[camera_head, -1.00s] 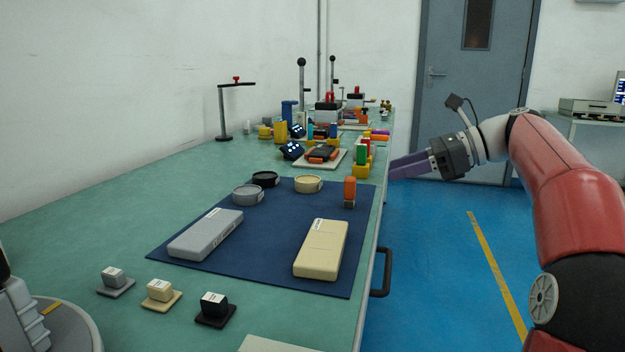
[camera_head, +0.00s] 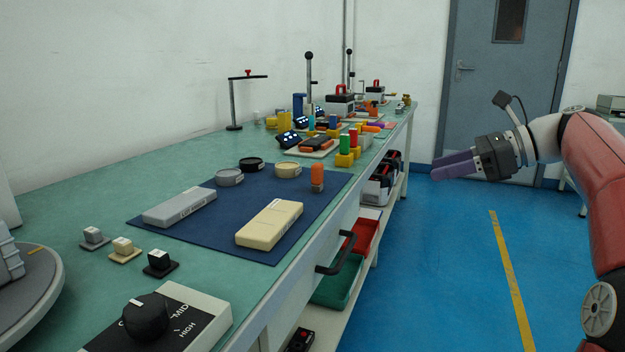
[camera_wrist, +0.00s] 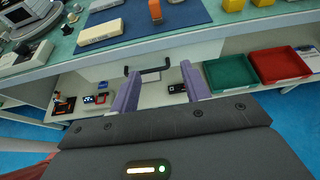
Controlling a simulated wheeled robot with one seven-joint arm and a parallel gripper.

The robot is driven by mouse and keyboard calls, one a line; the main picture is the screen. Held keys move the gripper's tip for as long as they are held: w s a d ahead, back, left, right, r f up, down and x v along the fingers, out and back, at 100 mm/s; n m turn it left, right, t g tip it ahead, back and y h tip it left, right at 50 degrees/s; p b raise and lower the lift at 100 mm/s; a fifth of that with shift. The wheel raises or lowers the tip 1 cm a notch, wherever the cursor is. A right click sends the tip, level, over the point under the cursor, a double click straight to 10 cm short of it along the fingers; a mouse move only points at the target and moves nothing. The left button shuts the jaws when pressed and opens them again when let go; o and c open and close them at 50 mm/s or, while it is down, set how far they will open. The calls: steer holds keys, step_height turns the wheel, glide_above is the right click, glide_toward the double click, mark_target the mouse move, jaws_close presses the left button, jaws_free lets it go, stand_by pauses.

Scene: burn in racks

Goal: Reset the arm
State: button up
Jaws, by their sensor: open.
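My gripper (camera_head: 455,167) is at the right in the head view, out over the blue floor and apart from the bench (camera_head: 90,190). Its purple fingers point left toward the bench side. In the wrist view my gripper (camera_wrist: 158,88) shows two purple fingers spread apart with nothing between them. Beyond the fingertips are the bench's dark drawer handle (camera_wrist: 147,68) and its lower shelf. My red and white arm reaches in from the right edge in the head view.
A blue mat (camera_head: 225,230) holds a grey case (camera_head: 180,207), a cream case (camera_head: 270,224) and round dishes. A dial box (camera_head: 190,318) is at the near edge. Green (camera_wrist: 230,73) and red (camera_wrist: 280,65) bins sit on the lower shelf. The floor right of the bench is clear.

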steer(key=s+a+f+n+g+h+p, duration=0.1)
steer(key=s+a+f+n+h+p, duration=0.1)
steer(key=s+a+f+n+h, duration=0.9)
steer(key=s+f+n+p, duration=0.1)
steer(key=s+f+n, duration=0.4)
steer(key=s, duration=0.2)
steer(key=s+d+f+n+t+h, duration=0.1)
steer(key=s+f+n, duration=0.4)
steer(key=s, duration=0.3)
steer(key=shift+s+d+f+n+p, duration=0.2)
steer(key=shift+d+f+n+p, duration=0.15)
steer(key=shift+n, duration=0.35)
